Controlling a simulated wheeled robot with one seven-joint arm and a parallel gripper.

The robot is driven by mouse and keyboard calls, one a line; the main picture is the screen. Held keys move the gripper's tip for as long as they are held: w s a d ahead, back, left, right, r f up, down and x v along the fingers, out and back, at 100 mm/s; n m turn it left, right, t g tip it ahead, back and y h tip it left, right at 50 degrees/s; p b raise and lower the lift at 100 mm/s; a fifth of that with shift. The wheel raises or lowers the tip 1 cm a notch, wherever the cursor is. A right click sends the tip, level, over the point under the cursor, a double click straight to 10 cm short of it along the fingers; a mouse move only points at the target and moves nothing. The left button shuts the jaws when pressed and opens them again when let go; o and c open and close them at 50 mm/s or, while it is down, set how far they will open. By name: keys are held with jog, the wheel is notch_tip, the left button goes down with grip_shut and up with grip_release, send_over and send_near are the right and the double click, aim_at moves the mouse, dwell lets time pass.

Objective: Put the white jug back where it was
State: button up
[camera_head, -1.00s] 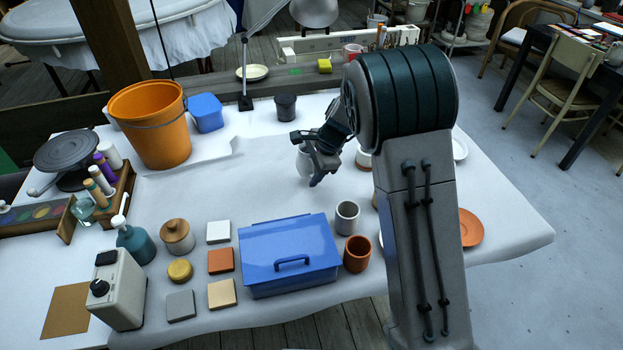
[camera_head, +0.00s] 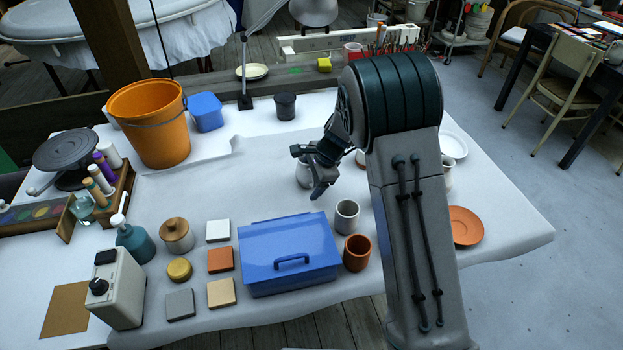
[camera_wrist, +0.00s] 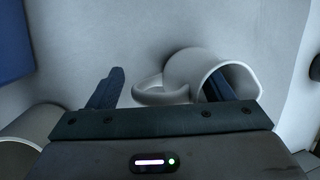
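The white jug (camera_head: 303,174) is on the white-covered table behind the blue box, partly hidden by my gripper (camera_head: 309,173). In the wrist view the jug (camera_wrist: 187,68) shows its open mouth and spout, with its loop handle pointing left. My gripper (camera_wrist: 165,82) is open around the handle and near wall of the jug. Its left finger is outside, with a gap to the handle. Its right finger shows within the jug's mouth; whether it touches the wall I cannot tell.
A grey cup (camera_head: 347,216) and a terracotta cup (camera_head: 357,253) stand near the blue box (camera_head: 288,252). An orange saucer (camera_head: 465,226) and a white plate (camera_head: 453,145) lie right of my arm. The cloth left of the jug is clear.

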jog(key=shift+r, duration=0.25)
jog(key=v, duration=1.1)
jog(key=s+d+r+n+h, duration=0.1)
jog(key=s+d+n, duration=0.3)
jog(key=s, duration=0.5)
jog(key=s+d+r+n+h, duration=0.1)
jog(key=s+d+r+n, duration=0.2)
jog(key=s, duration=0.6)
jog(key=s+d+r+n+t+h, duration=0.1)
jog(key=s+d+r+n+h, duration=0.1)
jog(key=s+d+n, duration=0.4)
jog(key=s+r, duration=0.1)
jog(key=s, duration=0.2)
jog(key=shift+s+d+p, duration=0.3)
jog(key=shift+s+d, duration=0.05)
jog(key=shift+d, duration=0.05)
